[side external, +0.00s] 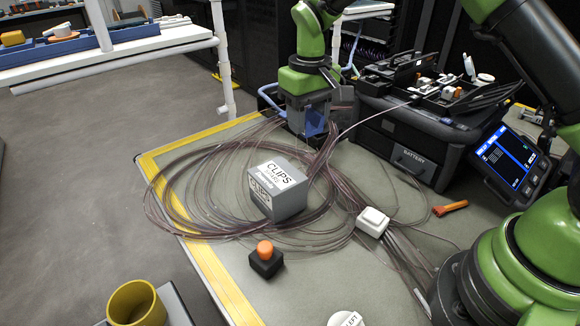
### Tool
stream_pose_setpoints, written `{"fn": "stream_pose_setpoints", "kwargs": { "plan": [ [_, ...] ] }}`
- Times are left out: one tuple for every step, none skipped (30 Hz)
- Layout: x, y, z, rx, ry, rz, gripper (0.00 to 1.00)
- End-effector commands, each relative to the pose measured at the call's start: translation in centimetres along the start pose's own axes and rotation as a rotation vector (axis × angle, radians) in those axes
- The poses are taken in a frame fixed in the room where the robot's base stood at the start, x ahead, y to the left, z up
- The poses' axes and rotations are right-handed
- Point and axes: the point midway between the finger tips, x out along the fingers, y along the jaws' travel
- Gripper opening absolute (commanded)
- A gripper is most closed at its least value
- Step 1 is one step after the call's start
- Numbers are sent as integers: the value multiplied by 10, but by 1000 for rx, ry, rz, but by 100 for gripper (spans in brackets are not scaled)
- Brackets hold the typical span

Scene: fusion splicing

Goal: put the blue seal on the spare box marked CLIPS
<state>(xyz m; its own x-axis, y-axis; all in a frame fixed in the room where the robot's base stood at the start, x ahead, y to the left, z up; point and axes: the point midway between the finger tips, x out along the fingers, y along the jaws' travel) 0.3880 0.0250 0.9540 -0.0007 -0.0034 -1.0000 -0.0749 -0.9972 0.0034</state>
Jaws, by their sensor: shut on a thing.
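The spare box marked CLIPS (287,203) is a grey block with white labels on its top and side. It stands on the bench mat inside loops of thin dark cable. My gripper (311,122) points down behind the box, near the far end of the bench, apart from the box. It is shut on a blue piece, which I take to be the blue seal (314,123); the fingers and cable partly hide it. A blue curved loop (266,98) shows left of the gripper; I cannot tell whether it belongs to the seal.
Coiled cable (175,190) surrounds the box. An orange-topped black block (265,258), white box (372,221) and orange tool (450,208) lie nearer. A black BATTERY case (415,150) and tablet (510,160) stand right. Yellow tape (225,290) marks the left edge.

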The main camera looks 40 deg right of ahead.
Motion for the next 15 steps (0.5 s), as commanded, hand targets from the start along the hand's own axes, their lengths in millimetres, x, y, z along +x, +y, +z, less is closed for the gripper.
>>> {"fn": "stream_pose_setpoints", "kwargs": {
  "plan": [
    [-10,-21,-1,-27,6,-2,21],
    [-15,-30,0,-37,6,-1,21],
    [-21,-42,1,-48,6,-2,21],
    [-25,-49,3,-54,5,-2,21],
    [-29,-56,4,-60,5,-3,21],
    [-32,-63,5,-67,5,-3,21],
    [-34,-67,6,-71,4,-3,21],
    [-34,-70,7,-74,3,-3,21],
    [-31,-73,8,-76,0,-2,21],
    [-27,-74,8,-76,-2,-2,21],
    [-22,-75,9,-77,-3,-2,21],
    [-14,-75,9,-77,-4,-2,21],
    [-7,-75,9,-76,-5,-2,21],
    [-1,-75,9,-76,-5,-2,21],
    [6,-75,9,-76,-5,-2,21]
  ]
}}
